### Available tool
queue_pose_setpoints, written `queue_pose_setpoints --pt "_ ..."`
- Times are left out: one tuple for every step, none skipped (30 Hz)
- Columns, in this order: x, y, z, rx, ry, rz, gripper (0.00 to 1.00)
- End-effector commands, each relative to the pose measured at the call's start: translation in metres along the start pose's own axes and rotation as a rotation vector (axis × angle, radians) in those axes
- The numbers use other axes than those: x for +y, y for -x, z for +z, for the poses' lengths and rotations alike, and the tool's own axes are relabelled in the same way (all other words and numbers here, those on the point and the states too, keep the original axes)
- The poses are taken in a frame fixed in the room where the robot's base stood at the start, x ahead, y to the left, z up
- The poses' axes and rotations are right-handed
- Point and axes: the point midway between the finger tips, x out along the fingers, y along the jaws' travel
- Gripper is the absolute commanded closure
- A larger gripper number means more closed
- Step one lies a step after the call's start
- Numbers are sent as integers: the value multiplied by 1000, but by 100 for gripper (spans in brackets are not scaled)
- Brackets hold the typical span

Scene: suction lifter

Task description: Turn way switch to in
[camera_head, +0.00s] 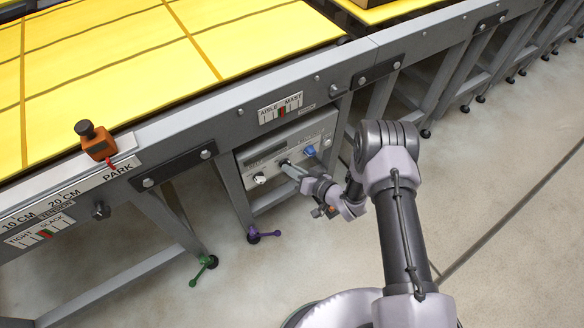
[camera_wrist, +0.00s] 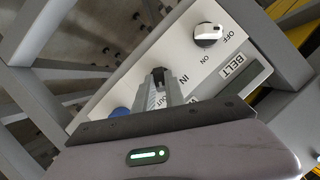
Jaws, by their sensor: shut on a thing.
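The control panel (camera_head: 318,133) is a light grey box under the conveyor frame; its white face also shows in the wrist view (camera_wrist: 130,89). My gripper (camera_head: 286,164) reaches the middle of this face from the right. In the wrist view my gripper (camera_wrist: 160,78) is shut on the way switch, beside the printed word IN. The fingers hide nearly all of the switch, and I cannot tell which way it points. The belt switch (camera_wrist: 207,34), a white and black knob marked OFF and ON, sits apart from the fingers; it also shows in the head view (camera_head: 259,179).
A blue knob (camera_head: 309,150) sits on the panel close to my gripper. Grey frame legs (camera_head: 234,190) flank the panel. A purple lever (camera_head: 262,235) and a green lever (camera_head: 205,267) stand low by the legs. An orange block (camera_head: 98,146) sits on the PARK scale. Open floor lies below.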

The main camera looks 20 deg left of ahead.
Motion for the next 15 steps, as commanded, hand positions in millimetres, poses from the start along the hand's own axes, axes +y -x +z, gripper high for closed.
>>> queue_pose_setpoints --pt "-2 1 -1 -2 36 14 100" --pt "-2 1 -1 -2 62 26 100" --pt "-3 1 -1 -2 96 40 100" --pt "-3 0 -1 -2 123 51 100" --pt "-4 0 -1 -2 150 61 100" --pt "-4 0 -1 -2 186 76 100" --pt "-4 0 0 -2 212 88 100" --pt "-4 0 0 -2 238 98 100" --pt "-4 0 0 -2 273 112 100" --pt "-4 0 0 -2 299 124 100" --pt "-5 0 0 -2 325 134 100" --pt "-5 0 0 -2 361 149 100" --pt "-5 0 1 -2 387 160 100" --pt "-6 0 1 -2 414 170 100" --pt "-6 0 1 -2 450 185 100"
